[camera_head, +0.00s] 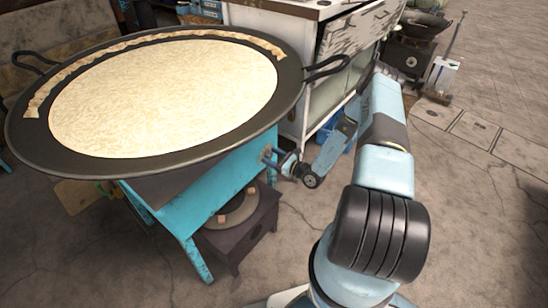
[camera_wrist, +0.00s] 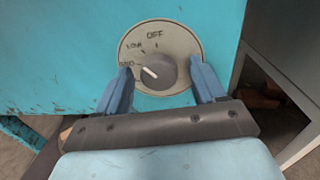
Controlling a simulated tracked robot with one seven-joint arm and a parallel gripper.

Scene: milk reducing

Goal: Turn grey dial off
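The grey dial (camera_wrist: 158,71) sits on a round, pale plate with the marks OFF, LOW and a partly hidden one at the left. Its white pointer line points to the upper left, away from OFF at the top. In the wrist view my gripper (camera_wrist: 160,80) is open, with one blue finger on each side of the dial and gaps between. In the head view my gripper (camera_head: 290,168) is at the side of the turquoise stove stand (camera_head: 232,165); the dial is hard to make out there.
A wide black pan (camera_head: 285,95) of pale milk rests on the stand. Its handle (camera_head: 328,68) juts out above my gripper. A white cabinet (camera_head: 312,75) stands behind. A dark burner block (camera_head: 245,235) sits low beneath. Open floor lies to the right.

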